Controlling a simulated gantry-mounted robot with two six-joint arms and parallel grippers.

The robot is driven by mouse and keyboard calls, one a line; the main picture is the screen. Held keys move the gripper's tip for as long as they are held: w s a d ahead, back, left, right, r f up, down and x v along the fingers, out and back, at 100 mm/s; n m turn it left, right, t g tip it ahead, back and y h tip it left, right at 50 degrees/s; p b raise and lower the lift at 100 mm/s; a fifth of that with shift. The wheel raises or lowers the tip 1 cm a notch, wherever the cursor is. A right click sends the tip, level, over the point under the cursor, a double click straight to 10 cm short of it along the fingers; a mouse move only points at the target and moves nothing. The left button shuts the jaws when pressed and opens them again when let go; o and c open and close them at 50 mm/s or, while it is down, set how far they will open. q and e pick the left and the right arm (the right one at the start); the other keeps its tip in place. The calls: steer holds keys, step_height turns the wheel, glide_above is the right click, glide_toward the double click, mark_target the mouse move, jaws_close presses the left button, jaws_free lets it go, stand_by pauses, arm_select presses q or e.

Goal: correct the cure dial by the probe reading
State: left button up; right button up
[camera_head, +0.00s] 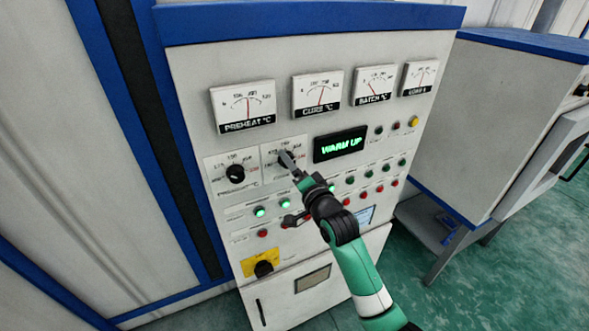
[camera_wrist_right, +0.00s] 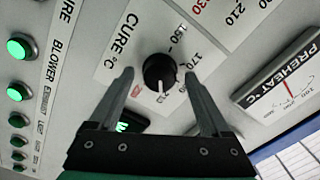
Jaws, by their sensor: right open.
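The cure dial is a black round knob (camera_wrist_right: 159,71) on a white plate marked "CURE °C" in the right wrist view. Its white pointer points down in that picture, toward the lower scale marks. My right gripper (camera_wrist_right: 158,76) is open, with one finger on each side of the knob; both fingers look clear of it. In the head view my right gripper (camera_head: 289,160) is at the cure dial plate (camera_head: 270,172) and covers most of the knob. The cure meter (camera_head: 318,92) is above, its needle near upright. My left gripper is out of view.
The preheat dial (camera_head: 236,173) is just left of the cure dial. The preheat meter (camera_head: 243,105) and batch meter (camera_head: 375,85) flank the cure meter. A display (camera_head: 341,144) reads "WARM UP". Several lit and coloured buttons sit below, above a yellow-plated switch (camera_head: 263,265).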

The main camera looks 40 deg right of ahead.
steer(key=v, duration=1.1)
steer(key=shift+s+b, duration=0.3)
steer(key=a+r+n+t+y+p, duration=0.25)
steer(key=a+r, duration=0.35)
steer(key=r, duration=0.6)
steer(key=a+r+n+t+y+p, duration=0.1)
steer(key=a+r+t+p, duration=0.35)
steer(key=r, duration=0.85)
steer(key=s+a+r+n+t+y, duration=0.1)
steer(key=s+a+r+n+y, duration=0.1)
steer(key=s+r+n, duration=0.4)
steer(key=s+a+r+n+t+y, duration=0.2)
steer(key=s+a+r+n, duration=0.3)
steer(key=r, duration=0.5)
steer(key=shift+s+r+n, duration=0.2)
steer(key=shift+s+n, duration=0.2)
steer(key=shift+n, duration=0.45)
